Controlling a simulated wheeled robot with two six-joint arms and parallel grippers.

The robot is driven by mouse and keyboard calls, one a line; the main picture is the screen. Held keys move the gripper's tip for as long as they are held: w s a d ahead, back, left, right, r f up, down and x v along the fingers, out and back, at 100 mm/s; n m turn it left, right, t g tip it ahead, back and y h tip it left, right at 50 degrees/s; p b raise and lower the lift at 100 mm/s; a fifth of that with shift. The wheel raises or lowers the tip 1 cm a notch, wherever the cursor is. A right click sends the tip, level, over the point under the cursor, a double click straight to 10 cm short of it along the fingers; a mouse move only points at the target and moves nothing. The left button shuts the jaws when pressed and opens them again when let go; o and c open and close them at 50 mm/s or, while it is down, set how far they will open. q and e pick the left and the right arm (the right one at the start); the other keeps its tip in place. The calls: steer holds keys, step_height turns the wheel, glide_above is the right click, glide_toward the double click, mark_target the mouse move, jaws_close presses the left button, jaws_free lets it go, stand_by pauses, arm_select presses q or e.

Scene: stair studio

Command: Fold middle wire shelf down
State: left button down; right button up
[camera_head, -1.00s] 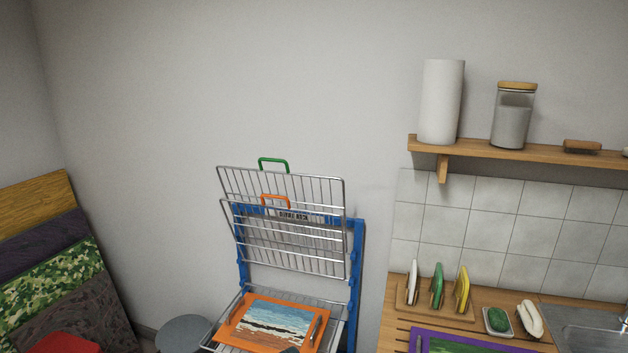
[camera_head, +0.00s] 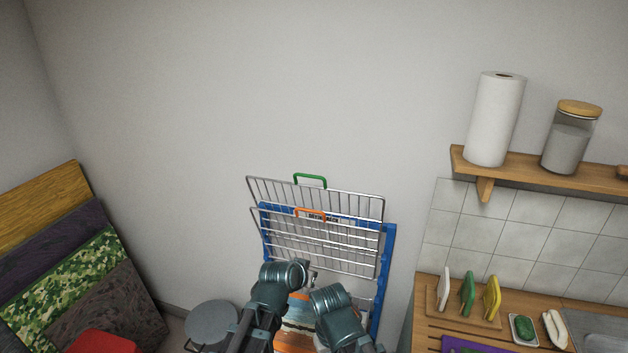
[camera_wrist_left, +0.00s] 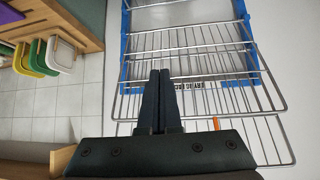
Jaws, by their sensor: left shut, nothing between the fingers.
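The rack (camera_head: 388,270) has a blue frame. Its wire shelf with the orange handle (camera_head: 310,213) stands folded up, in front of another raised wire shelf with a green handle (camera_head: 310,180). In the left wrist view, the orange handle (camera_wrist_left: 217,123) shows beside the gripper, at the shelf's edge. My left gripper (camera_wrist_left: 160,72) is shut and empty, its fingers in front of the shelf wires. Whether it touches them I cannot tell. In the head view, my arms cover the rack's lower part, and my right gripper cannot be made out.
An orange-framed picture (camera_head: 294,310) lies low on the rack, partly hidden by my arms. A round grey stool (camera_head: 212,322) stands to the left. A wooden counter (camera_head: 430,325) with a board rack (camera_head: 468,300) stands to the right, below a wall shelf (camera_head: 540,172).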

arm_select(q)
steer(key=w+a+r+t+p, duration=0.1)
steer(key=w+r+t+p, duration=0.1)
steer(key=r, duration=0.5)
steer(key=w+a+r+t+p, duration=0.1)
steer(key=w+r+t+p, duration=0.1)
steer(key=w+r, duration=0.3)
step_height(320, 180, up, 2)
steer(key=shift+w+r+n+t+p, duration=0.15)
steer(key=shift+w+n+t+p, duration=0.15)
steer(key=shift+n+p, duration=0.15)
arm_select(e)
step_height(320, 180, up, 7)
arm_select(q)
steer(key=shift+d, duration=0.1)
steer(key=b+x, duration=0.3)
steer(key=x, duration=0.7)
steer(key=shift+d, duration=0.15)
steer(key=shift+s, duration=0.1)
arm_select(e)
step_height(320, 180, down, 3)
steer(key=shift+f, duration=0.2)
arm_select(q)
steer(key=shift+b, duration=0.35)
arm_select(e)
steer(key=shift+f, duration=0.1)
